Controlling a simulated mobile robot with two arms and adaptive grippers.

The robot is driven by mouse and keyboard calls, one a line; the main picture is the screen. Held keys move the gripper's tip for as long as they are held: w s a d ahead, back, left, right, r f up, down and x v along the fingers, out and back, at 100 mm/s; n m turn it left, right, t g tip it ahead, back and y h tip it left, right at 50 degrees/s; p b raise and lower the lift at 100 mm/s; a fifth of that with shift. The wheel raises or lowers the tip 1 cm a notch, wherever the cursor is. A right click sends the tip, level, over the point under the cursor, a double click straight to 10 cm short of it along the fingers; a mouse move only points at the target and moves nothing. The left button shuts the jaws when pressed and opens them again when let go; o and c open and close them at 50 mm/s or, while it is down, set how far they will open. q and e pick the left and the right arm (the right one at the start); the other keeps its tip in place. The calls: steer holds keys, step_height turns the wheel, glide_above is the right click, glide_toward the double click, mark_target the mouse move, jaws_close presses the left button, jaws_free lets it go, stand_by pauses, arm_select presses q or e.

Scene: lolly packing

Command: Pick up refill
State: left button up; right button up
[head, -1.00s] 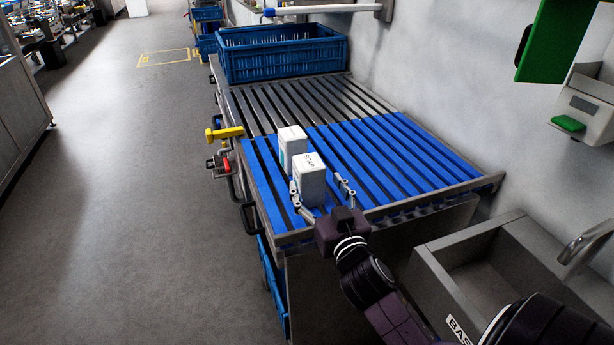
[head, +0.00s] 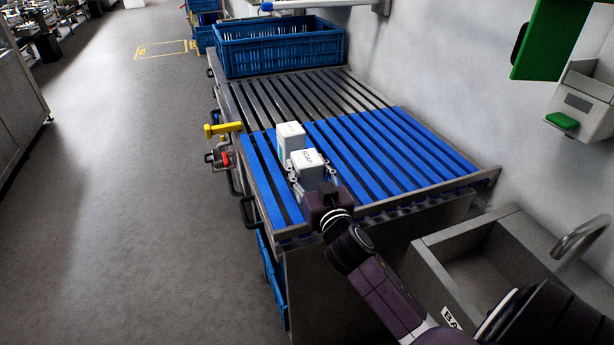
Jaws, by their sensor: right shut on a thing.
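Two white refill packs stand upright on the blue slats of the table. The nearer refill (head: 308,166), with "SOAP" lettering on its top, is between the fingers of my right gripper (head: 312,176), which is shut on it. The farther refill (head: 290,138) stands just behind it and to the left, very close to it. I cannot tell whether the two touch. The gripper body hides the lower front of the nearer refill. My left gripper does not show.
The slatted table (head: 400,150) is clear to the right of the refills. A blue crate (head: 281,48) stands at its far end. A yellow handle (head: 222,128) juts from the left edge. A steel sink (head: 480,262) lies at the lower right, beside the wall.

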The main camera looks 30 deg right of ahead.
steer(key=c, duration=0.8)
steer(key=shift+r, duration=0.1)
steer(key=shift+c, duration=0.3)
steer(key=shift+r, duration=0.1)
